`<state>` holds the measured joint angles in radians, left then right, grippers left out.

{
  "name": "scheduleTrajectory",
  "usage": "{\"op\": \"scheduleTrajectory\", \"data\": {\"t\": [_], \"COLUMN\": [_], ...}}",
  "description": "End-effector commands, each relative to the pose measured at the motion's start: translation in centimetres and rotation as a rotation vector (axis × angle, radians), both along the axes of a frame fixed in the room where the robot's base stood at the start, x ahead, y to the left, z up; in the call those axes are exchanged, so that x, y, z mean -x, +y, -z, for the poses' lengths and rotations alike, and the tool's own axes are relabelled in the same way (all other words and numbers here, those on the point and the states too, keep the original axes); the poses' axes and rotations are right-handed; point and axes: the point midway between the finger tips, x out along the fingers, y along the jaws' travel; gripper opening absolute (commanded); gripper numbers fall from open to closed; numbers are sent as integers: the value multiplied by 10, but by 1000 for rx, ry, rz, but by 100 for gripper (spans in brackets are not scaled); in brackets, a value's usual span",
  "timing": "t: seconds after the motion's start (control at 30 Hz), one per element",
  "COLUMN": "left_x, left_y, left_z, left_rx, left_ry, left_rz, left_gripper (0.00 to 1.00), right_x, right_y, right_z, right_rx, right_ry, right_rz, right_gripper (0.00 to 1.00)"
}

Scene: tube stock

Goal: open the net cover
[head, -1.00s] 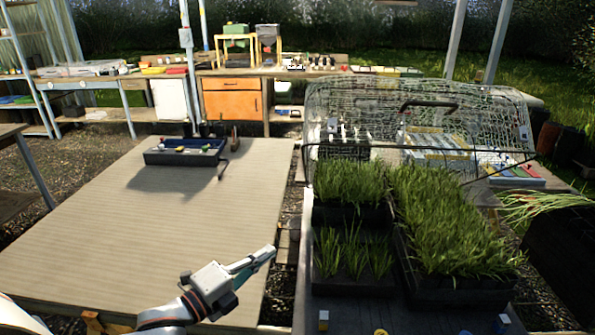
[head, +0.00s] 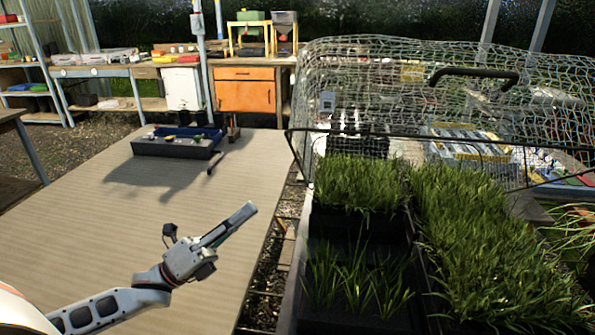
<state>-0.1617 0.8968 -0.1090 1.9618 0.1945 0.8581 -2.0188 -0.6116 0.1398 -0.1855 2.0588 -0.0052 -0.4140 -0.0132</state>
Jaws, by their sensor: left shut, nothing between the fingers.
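The net cover (head: 420,85) is a wire-mesh dome with a dark rim and a black handle (head: 474,74) on its upper part. It stands raised at the back of the planting bed, and grass trays show uncovered in front of it. My left gripper (head: 243,215) is shut and empty. It is over the wooden table, left of the bed and well apart from the cover. My right gripper is not in view.
Trays of grass (head: 460,230) fill the bed on the right. A dark tray of small items (head: 175,145) stands on the wooden table (head: 110,210), whose middle is clear. An orange cabinet (head: 245,92) stands behind.

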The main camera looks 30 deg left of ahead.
Motion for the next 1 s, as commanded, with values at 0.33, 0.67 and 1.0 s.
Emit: {"op": "scheduleTrajectory", "data": {"t": [0.33, 0.67, 1.0], "left_x": [-20, -55, -86], "left_y": [-16, -43, -47], "left_z": [-13, -40, -68], "left_rx": [0, 1, -2], "left_ry": [1, 1, 6], "left_rz": [3, 1, 0], "left_gripper": [0, 0, 0], "right_x": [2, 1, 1], "right_y": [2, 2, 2], "right_z": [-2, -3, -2], "right_rx": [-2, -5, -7], "right_ry": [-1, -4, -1], "right_rz": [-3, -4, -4], "right_gripper": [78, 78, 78]}}
